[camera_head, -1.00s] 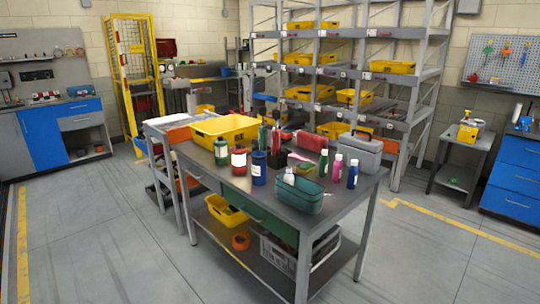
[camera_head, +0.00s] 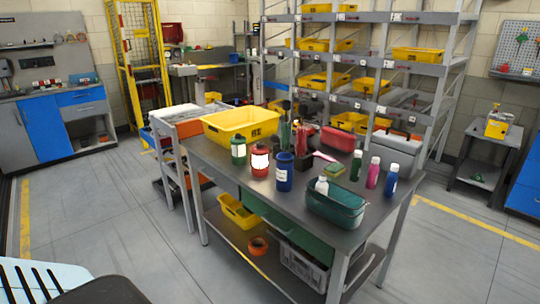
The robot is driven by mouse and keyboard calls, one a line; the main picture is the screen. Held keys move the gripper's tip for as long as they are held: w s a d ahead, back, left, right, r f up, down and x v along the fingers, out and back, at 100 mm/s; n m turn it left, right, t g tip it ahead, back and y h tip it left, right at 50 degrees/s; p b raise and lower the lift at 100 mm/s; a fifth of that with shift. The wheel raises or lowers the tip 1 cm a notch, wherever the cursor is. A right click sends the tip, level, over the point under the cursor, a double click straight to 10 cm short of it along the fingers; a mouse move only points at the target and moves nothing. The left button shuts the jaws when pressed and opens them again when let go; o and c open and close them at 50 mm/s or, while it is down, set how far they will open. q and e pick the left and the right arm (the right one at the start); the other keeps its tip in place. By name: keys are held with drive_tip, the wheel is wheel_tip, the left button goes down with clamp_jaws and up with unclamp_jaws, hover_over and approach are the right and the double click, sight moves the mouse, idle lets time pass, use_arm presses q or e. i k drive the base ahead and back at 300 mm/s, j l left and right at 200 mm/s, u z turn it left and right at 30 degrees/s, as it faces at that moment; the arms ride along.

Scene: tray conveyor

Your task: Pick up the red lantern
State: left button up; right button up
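The red lantern (camera_head: 260,153) stands upright on the grey workbench (camera_head: 230,174), near its front left edge. It has a red top and base and a bright white middle. A green lantern-like container (camera_head: 238,150) stands just left of it, and a dark blue one (camera_head: 284,174) with a white label just right of it. Neither gripper can be made out. A light blue and dark part, likely of my own body, shows at the bottom left corner.
A yellow bin (camera_head: 240,121) stands behind the lantern. A teal basket (camera_head: 336,208), several bottles, a red case (camera_head: 342,138) and a grey toolbox (camera_head: 396,150) fill the right side. Open floor lies left of the bench.

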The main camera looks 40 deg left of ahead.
sight(260, 157)
drive_tip(key=i+j+z, duration=0.1)
drive_tip(key=j, duration=0.35)
drive_tip(key=i+j, duration=0.15)
drive_tip(key=j, duration=0.3)
drive_tip(key=i+j+z, duration=0.15)
drive_tip(key=j, duration=0.25)
drive_tip(key=j+z, duration=0.1)
drive_tip(key=j, duration=0.35)
drive_tip(key=i+j, duration=0.1)
drive_tip(key=j, duration=0.4)
drive_tip(key=i+j, duration=0.1)
drive_tip(key=j, duration=0.85)
drive_tip(key=i+j, duration=0.15)
drive_tip(key=j, duration=0.35)
drive_tip(key=i+j, duration=0.1)
drive_tip(key=j, duration=0.4)
drive_tip(key=k, duration=0.3)
drive_tip(key=i, duration=0.3)
